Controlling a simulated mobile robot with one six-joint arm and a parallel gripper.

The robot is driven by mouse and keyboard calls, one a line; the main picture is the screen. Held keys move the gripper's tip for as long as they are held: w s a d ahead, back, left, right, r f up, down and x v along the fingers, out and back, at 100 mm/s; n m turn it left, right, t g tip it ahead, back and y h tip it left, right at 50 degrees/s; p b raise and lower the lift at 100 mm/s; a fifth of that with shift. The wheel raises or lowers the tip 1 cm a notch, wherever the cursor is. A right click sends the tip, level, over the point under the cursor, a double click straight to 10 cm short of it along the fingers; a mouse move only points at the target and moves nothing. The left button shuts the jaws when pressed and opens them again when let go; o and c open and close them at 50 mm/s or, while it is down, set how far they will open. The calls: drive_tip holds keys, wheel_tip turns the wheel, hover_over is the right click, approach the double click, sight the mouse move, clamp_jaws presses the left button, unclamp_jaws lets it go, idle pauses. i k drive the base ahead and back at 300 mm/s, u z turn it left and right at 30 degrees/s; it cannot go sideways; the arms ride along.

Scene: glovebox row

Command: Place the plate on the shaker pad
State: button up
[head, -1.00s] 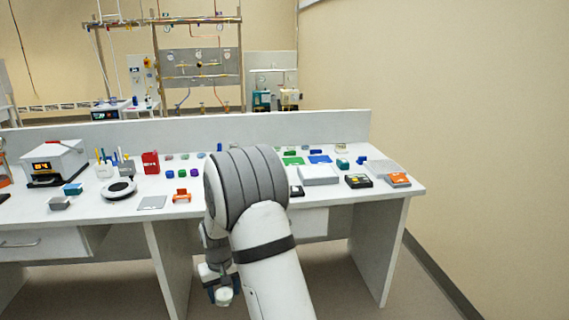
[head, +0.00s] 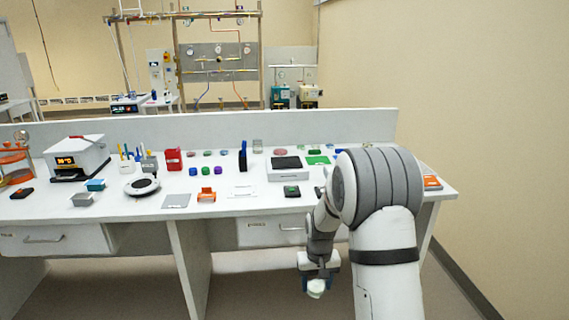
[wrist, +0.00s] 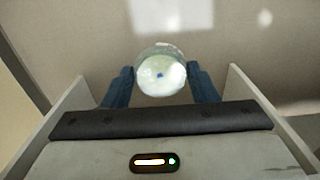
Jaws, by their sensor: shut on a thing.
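My gripper (head: 318,279) hangs in front of the bench, below the top's level, and is shut on a small round pale plate (head: 316,290). In the wrist view the plate (wrist: 161,74) is round, whitish and translucent with a small blue dot, held between the two blue fingers of my gripper (wrist: 162,84). A low white box with a black pad on top (head: 286,163) stands on the bench, up and left of my gripper; it looks like the shaker pad. Nothing is seen on the black pad. The plate is well apart from it.
The white bench (head: 225,208) carries a white instrument with a display (head: 77,158), a round device with a dark disc (head: 142,186), a red holder (head: 173,159), an upright dark blue item (head: 243,155) and an orange holder (head: 206,195). My arm hides part of the right side.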

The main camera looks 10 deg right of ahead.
sight(286, 161)
drive_tip(key=z, duration=0.1)
drive_tip(key=i, duration=1)
drive_tip(key=u, duration=0.05)
